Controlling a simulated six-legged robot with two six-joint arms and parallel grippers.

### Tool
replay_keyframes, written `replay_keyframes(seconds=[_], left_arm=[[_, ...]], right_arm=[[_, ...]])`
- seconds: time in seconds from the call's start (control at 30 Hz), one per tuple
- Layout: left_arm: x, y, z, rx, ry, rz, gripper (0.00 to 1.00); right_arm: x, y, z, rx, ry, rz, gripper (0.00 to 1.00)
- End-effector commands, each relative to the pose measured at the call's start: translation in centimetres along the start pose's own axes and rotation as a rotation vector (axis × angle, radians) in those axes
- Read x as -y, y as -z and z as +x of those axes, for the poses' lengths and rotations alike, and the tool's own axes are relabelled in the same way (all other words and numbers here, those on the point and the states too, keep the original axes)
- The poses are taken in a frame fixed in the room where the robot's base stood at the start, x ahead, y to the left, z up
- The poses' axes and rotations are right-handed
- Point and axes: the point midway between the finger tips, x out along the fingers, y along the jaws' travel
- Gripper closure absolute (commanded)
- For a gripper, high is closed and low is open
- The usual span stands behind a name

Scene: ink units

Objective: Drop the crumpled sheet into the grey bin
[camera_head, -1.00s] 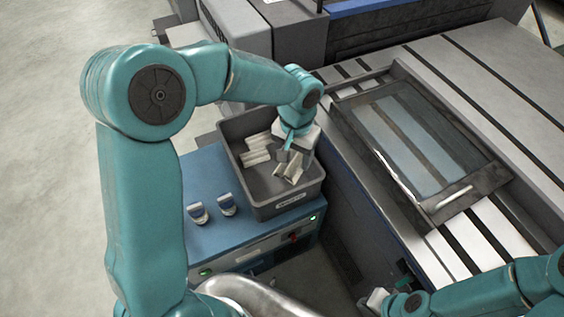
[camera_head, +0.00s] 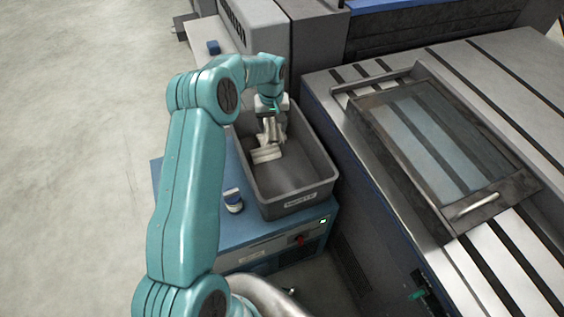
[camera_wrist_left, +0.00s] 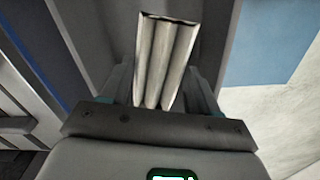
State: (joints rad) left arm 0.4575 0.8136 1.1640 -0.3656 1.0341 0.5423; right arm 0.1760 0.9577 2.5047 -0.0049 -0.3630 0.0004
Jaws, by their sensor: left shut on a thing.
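The grey bin (camera_head: 322,180), with a label on its front, stands on a blue cabinet. My left gripper (camera_head: 270,122) points down at the bin's far end, within its outline in the head view. It is shut on a pale, pleated crumpled sheet (camera_wrist_left: 166,60), which shows between the fingers in the left wrist view. In the head view a pale folded piece (camera_head: 266,154) lies in the bin, just below the gripper. I cannot tell how far the held sheet is above the bin floor. My right gripper is out of view.
The blue cabinet (camera_head: 225,255) carries a small white and blue container (camera_head: 232,200) left of the bin. A grey machine with a framed glass panel (camera_head: 425,135) and handle stands close on the right. Open floor (camera_head: 80,150) lies to the left.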

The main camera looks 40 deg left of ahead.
Motion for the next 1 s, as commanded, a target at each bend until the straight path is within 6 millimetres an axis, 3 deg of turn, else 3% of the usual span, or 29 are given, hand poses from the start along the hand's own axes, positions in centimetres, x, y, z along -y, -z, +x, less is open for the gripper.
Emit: replay_keyframes(seconds=[0.5, 0.87, 0.9, 0.97, 1.0], left_arm=[[-0.2, 0.0, 5.4, 0.002, 0.001, 0.002, 0.68], [-0.2, 0.0, 6.0, 0.0, 0.0, 0.002, 0.68], [-0.2, 0.0, 6.0, 0.0, 0.0, 0.002, 0.27], [-0.2, 0.0, 6.0, 0.0, 0.0, 0.002, 0.1], [-0.2, 0.0, 6.0, 0.0, 0.0, 0.002, 0.1]], right_arm=[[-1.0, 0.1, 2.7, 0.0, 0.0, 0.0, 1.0], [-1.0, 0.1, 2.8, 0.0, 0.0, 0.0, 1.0], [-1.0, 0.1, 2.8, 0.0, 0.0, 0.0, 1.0], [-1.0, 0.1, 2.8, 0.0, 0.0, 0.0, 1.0], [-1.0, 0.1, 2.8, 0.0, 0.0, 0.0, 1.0]])
